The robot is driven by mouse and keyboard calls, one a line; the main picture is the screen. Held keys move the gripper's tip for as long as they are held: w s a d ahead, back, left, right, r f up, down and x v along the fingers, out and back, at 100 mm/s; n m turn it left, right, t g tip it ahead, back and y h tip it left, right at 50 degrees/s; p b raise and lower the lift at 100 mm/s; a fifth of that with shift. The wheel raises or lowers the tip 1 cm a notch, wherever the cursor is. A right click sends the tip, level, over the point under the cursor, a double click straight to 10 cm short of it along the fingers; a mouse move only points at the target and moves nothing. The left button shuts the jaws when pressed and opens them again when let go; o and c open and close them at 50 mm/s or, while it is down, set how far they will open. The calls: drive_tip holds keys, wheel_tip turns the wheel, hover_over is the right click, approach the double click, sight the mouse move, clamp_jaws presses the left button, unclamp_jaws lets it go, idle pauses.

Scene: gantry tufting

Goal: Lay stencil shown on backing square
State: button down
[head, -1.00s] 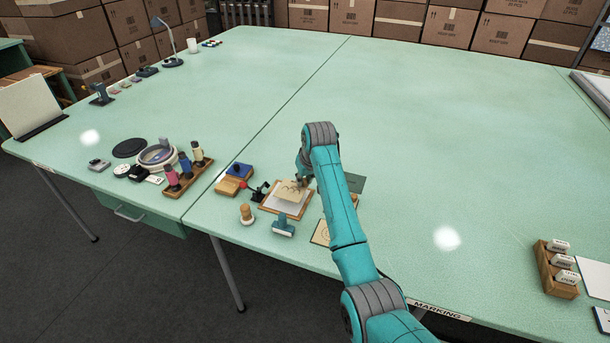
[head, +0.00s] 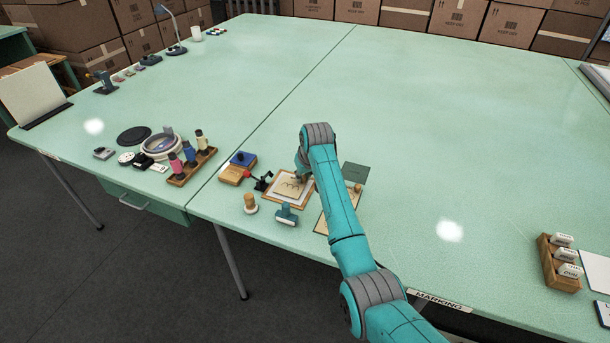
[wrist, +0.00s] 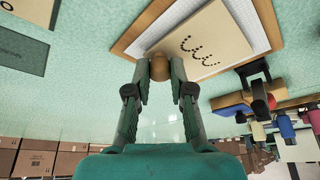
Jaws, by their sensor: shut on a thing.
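My gripper (wrist: 158,72) is shut on a round wooden knob (wrist: 158,65) at the edge of a tan stencil (wrist: 205,40) in the wrist view. The stencil bears a row of dark, dotted curved marks. It also shows in the head view (head: 291,186), beside my gripper (head: 304,180). The stencil lies over a white backing square (wrist: 262,20), whose border shows around it, on a wood-edged board (wrist: 140,25). The stencil looks roughly parallel to the backing; whether it touches cannot be told. My arm partly hides the board's right side in the head view.
Beside the board stand a round wooden stamp (head: 251,204), a teal-handled tool (head: 287,214) and a blue-topped pad (head: 243,159). Another tan sheet (head: 325,222) lies partly behind my arm, near a dark green plate (head: 355,173).

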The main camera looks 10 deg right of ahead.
drive_tip(key=c, duration=0.9)
unclamp_jaws()
drive_tip(key=shift+c, duration=0.2)
drive_tip(key=v, duration=1.2)
